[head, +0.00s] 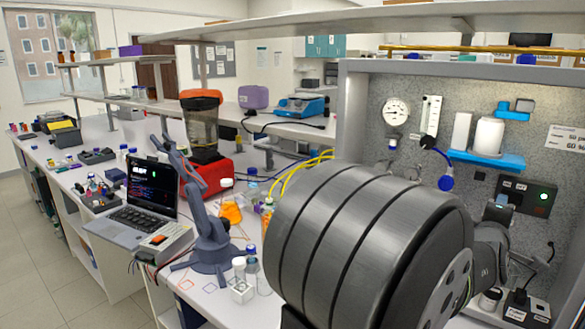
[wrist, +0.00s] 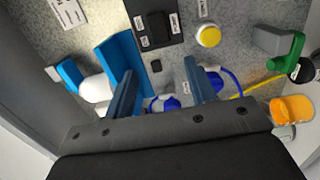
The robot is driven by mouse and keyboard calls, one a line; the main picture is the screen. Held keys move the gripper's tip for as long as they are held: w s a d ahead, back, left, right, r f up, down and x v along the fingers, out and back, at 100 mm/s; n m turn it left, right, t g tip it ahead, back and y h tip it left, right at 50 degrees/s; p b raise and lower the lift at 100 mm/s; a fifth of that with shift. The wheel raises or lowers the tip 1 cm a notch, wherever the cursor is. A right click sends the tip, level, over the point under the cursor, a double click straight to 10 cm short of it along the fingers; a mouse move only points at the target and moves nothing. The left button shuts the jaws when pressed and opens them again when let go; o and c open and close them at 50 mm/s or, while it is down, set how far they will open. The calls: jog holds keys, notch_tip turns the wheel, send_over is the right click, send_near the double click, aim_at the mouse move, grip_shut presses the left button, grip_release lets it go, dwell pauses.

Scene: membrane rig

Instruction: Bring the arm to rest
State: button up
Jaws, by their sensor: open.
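In the wrist view my gripper (wrist: 159,70) shows two blue fingers set well apart, with nothing between them but the panel behind. They point at the speckled panel (head: 400,75) of the rig. A white cylinder (wrist: 97,90) in a blue bracket (wrist: 118,52) lies left of the left finger. Blue-capped fittings (wrist: 165,104) show low between the fingers, partly hidden by the gripper body. In the head view a large dark grey arm part of mine covers the lower middle and hides much of the space in front of the panel.
The panel carries a gauge (head: 396,111), a flow meter (head: 431,114), a white cylinder (head: 488,137) and a black box (head: 527,194) with a green light. In the wrist view a yellow knob (wrist: 208,37), green valve (wrist: 289,55) and orange vessel (wrist: 292,109) are on the right. A laptop (head: 148,190) stands left.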

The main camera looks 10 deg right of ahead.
jog(key=x, duration=1)
jog(key=shift+d+n+t+y, duration=0.15)
jog(key=shift+n+t+y, duration=0.15)
jog(key=shift+t, duration=0.1)
jog(key=shift+s+n+t+y, duration=0.2)
jog(key=shift+n+t+y, duration=0.3)
jog(key=shift+y, duration=0.1)
jog(key=shift+s+n+t+y, duration=0.2)
jog(key=shift+n+t+y, duration=0.3)
jog(key=shift+y, duration=0.1)
jog(key=v, duration=1.3)
jog(key=shift+s+y, duration=0.3)
jog(key=shift+s, duration=0.1)
jog(key=shift+w+d, duration=0.1)
